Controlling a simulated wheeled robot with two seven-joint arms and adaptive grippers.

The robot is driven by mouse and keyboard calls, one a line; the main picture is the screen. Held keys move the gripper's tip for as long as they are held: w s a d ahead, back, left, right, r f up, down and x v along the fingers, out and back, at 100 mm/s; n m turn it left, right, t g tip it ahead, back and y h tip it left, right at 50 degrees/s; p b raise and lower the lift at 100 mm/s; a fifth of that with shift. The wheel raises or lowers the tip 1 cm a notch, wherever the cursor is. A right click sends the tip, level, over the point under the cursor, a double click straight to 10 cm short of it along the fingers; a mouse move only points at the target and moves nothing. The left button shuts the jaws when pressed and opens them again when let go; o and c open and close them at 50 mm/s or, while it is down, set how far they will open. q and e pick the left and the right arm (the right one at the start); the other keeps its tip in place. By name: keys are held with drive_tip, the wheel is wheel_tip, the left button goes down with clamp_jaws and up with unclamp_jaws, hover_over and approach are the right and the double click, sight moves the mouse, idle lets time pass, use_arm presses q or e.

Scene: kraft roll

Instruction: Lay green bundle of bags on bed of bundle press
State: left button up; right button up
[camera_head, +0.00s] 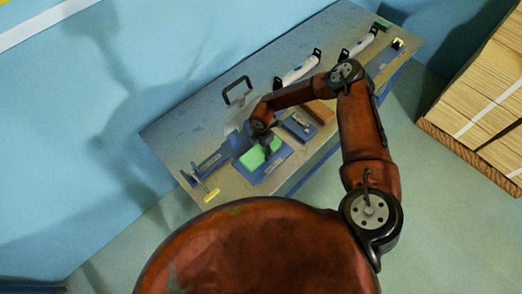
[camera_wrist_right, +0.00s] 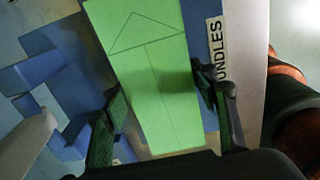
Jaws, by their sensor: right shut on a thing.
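The green bundle of bags (camera_head: 252,158) shows at my right gripper (camera_head: 267,149) in the head view, over a blue tray (camera_head: 272,171). In the right wrist view the bundle (camera_wrist_right: 150,85) is a long, flat green block with lines on its face, between the two dark fingers. My right gripper is shut on its sides. I cannot tell whether the bundle touches the tray. A blue fixture (camera_head: 208,161) with a pale label lies just left of the tray; I cannot tell for sure which part is the press bed. My left gripper is not in view.
A label reading "BUNDLES" (camera_wrist_right: 217,50) lies beside the bundle in the wrist view. On the grey table (camera_head: 185,125) are a black handle (camera_head: 237,88), a brown block (camera_head: 319,111) and white rollers (camera_head: 300,69). Stacked kraft stock (camera_head: 480,95) stands at the right.

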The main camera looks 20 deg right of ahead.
sight(261, 150)
drive_tip(key=o, duration=1.4)
drive_tip(key=shift+f, duration=0.15)
wheel_tip(261, 150, up, 12)
drive_tip(key=shift+r+b, duration=0.2)
drive_tip(key=shift+b, duration=0.35)
